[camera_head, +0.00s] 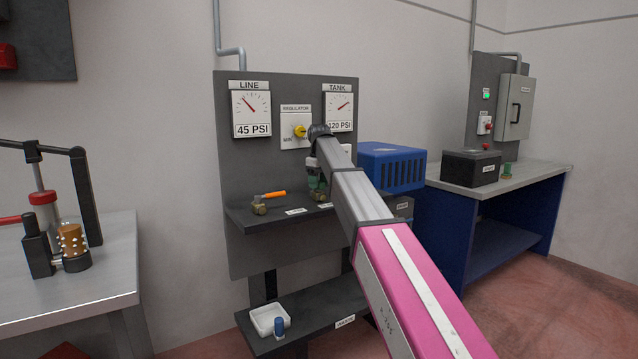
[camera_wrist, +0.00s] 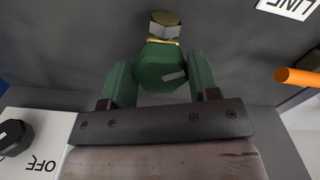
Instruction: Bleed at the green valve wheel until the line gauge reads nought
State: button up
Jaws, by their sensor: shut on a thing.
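The green valve wheel (camera_wrist: 160,62) shows in the wrist view, with a pale mark on its face and a brass fitting (camera_wrist: 165,19) beyond it. My gripper (camera_wrist: 161,78) has a green finger on each side of the wheel and is shut on it. In the head view my gripper (camera_head: 316,180) is at the panel shelf, and my arm hides much of the wheel. The line gauge (camera_head: 250,113) reads 45 PSI, its needle pointing up and left. The tank gauge (camera_head: 339,110) reads 120 PSI.
An orange-handled valve (camera_head: 272,196) stands left of my gripper on the shelf (camera_head: 240,217). The regulator's yellow knob (camera_head: 299,132) is above, near my arm. A blue slotted box (camera_head: 392,165) is to the right. A lower shelf (camera_head: 335,308) holds a white tray (camera_head: 268,319) and blue item.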

dwell(0.3)
jog(key=o, duration=0.9)
jog(key=shift+r, duration=0.1)
notch_tip(320, 180, up, 11)
jog(key=shift+f, duration=0.15)
